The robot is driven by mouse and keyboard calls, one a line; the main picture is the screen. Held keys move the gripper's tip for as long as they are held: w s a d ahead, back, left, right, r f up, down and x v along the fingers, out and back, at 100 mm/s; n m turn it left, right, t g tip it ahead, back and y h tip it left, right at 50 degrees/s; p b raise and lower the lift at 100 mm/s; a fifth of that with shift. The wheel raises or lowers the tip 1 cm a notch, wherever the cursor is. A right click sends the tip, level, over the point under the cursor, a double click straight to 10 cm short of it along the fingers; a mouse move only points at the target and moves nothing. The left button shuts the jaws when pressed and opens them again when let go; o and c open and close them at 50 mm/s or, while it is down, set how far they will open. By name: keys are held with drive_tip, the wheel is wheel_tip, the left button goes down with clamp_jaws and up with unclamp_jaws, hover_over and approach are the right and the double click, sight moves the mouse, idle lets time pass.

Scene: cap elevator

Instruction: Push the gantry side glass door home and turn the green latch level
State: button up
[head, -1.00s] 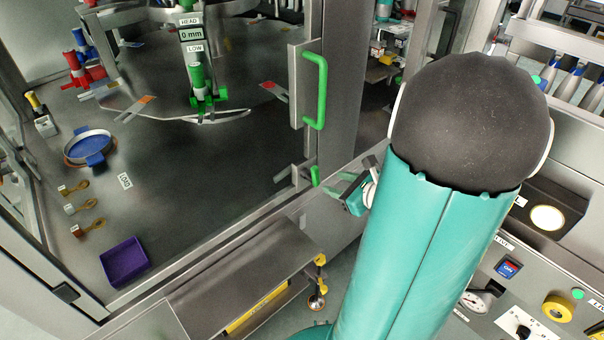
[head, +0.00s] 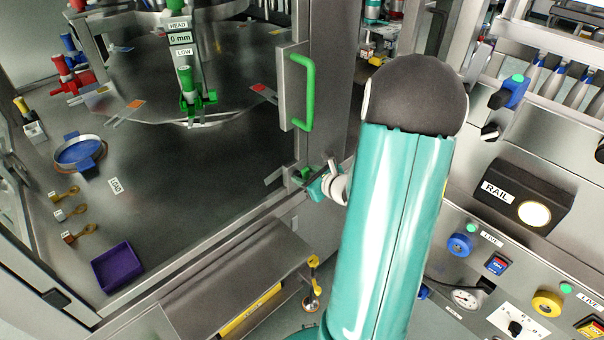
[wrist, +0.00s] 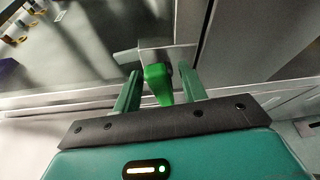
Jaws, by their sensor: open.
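The glass side door carries a tall green handle (head: 308,92) on a metal plate beside the gantry post. The green latch (head: 303,173) sits low on the door's edge, partly hidden by my gripper (head: 317,187). In the wrist view the green latch (wrist: 157,84) stands between the two open fingers of my gripper (wrist: 160,90), with a gap visible on the right side. The latch hub sits on a metal bracket (wrist: 165,55). I cannot tell whether the door is fully home or the latch's exact angle.
Inside the enclosure lie a purple tray (head: 118,267), a blue-lidded dish (head: 80,152) and several small spoons. A control panel (head: 500,260) with knobs and a RAIL box (head: 515,195) fills the right.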

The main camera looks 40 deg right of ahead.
drive_tip(key=shift+x, duration=1.05)
clamp_jaws()
